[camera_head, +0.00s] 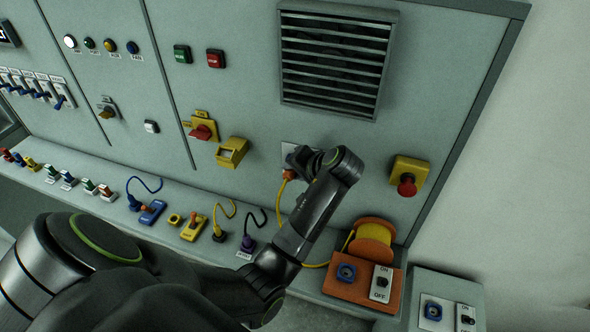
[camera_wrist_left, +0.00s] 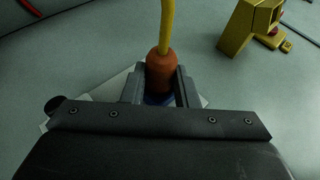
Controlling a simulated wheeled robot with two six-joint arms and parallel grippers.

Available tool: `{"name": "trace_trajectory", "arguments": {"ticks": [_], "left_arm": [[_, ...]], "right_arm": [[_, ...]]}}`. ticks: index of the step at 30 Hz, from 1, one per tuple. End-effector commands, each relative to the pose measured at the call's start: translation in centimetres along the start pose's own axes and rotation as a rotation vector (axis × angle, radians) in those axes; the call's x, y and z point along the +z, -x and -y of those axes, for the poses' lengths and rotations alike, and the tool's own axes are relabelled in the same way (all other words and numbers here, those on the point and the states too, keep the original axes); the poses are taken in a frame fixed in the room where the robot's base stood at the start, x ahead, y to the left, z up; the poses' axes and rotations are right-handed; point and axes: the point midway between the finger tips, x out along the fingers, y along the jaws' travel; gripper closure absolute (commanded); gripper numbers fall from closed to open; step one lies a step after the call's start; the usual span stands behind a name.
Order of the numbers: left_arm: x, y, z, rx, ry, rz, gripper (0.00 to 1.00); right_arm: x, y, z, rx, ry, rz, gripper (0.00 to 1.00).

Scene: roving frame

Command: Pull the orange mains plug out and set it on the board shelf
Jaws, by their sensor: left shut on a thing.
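The orange mains plug (camera_wrist_left: 161,76) with its yellow cable is between the fingers of my left gripper (camera_wrist_left: 160,90), which is shut on it. A blue part shows just below the plug, over a pale plate on the panel. In the head view my left gripper (camera_head: 305,160) is at the panel under the vent, and the orange plug (camera_head: 289,174) shows at its left side. I cannot tell whether the plug is fully seated. The board shelf (camera_head: 175,228) runs along the foot of the panel. My right gripper is not in view.
An orange block (camera_head: 341,290) with a yellow cable reel (camera_head: 373,241) stands at the shelf's right end. Several plugs and switches line the shelf to the left. A yellow box (camera_head: 231,152) and a red emergency button (camera_head: 407,185) stick out of the panel.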

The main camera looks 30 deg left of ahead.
Motion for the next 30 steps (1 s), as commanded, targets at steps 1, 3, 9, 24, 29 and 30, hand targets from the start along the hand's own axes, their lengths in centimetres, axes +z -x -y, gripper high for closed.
{"name": "trace_trajectory", "arguments": {"ticks": [1,3,9,24,29,30], "left_arm": [[0.3,0.1,-0.1,0.001,0.000,0.002,0.97],[0.5,0.2,-0.1,0.002,0.000,0.002,0.97],[1.3,0.5,-0.1,0.003,-0.001,0.003,0.97],[3.1,1.3,-0.1,0.001,0.000,0.002,0.97],[3.7,1.5,-0.1,0.002,-0.001,0.002,0.97],[3.8,1.6,-0.1,0.002,0.000,0.002,0.97]], "right_arm": [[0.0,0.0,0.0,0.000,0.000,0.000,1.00],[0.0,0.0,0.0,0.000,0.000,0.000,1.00],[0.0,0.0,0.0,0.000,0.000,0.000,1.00],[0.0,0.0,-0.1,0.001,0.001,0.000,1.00],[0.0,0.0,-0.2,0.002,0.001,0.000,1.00],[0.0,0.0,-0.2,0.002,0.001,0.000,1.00]]}}
